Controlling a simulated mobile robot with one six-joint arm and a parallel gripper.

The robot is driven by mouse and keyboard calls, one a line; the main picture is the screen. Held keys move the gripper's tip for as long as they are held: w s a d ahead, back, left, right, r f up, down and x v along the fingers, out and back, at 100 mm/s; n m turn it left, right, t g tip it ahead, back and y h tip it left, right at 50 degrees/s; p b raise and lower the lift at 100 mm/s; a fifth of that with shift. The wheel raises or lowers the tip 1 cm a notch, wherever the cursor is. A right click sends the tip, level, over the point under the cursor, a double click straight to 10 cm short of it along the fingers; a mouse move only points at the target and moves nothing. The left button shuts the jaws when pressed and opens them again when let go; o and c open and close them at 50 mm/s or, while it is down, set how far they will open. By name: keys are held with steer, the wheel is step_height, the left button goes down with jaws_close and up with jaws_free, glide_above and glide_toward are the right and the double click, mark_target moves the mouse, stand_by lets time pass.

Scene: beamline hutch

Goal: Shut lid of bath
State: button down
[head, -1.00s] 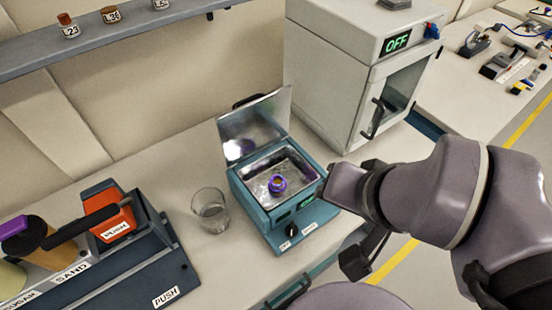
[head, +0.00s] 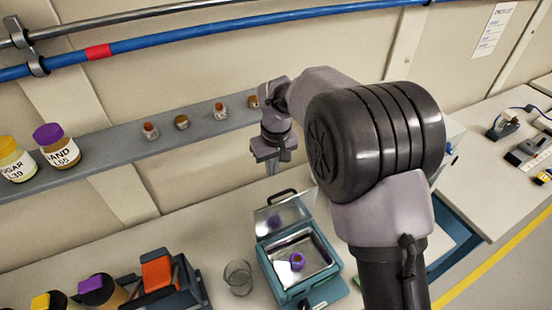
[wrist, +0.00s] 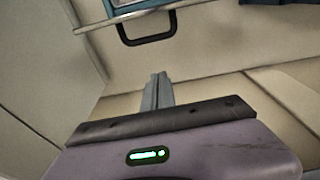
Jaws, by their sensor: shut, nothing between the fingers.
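The bath (head: 280,282) is a teal box with a metal basin on the bench. Its shiny lid (head: 270,222) stands open, tilted up at the back, with a dark handle (head: 283,194) along its upper edge. A purple-ringed jar (head: 297,261) sits in the basin. My gripper (head: 272,168) is shut and empty, pointing down above and behind the lid, apart from it. In the wrist view my closed fingers (wrist: 158,88) show below the lid's dark handle (wrist: 146,38) and pale edge (wrist: 128,17), with a gap between.
A wall shelf (head: 110,148) with several small jars runs close behind my gripper. A glass beaker (head: 238,278) stands left of the bath. Left of that is a dark device with an orange part (head: 157,272). A white cabinet stands to the right, mostly hidden by my arm.

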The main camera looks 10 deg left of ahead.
mark_target(283, 210)
steer(key=f, duration=0.1)
steer(key=s+d+f, duration=0.1)
steer(key=f, duration=0.1)
steer(key=s+d+f, duration=0.1)
steer(key=shift+s+f, duration=0.1)
steer(key=shift+f, duration=0.25)
steer(key=shift+s+a+b, duration=0.1)
steer(key=shift+b, duration=0.35)
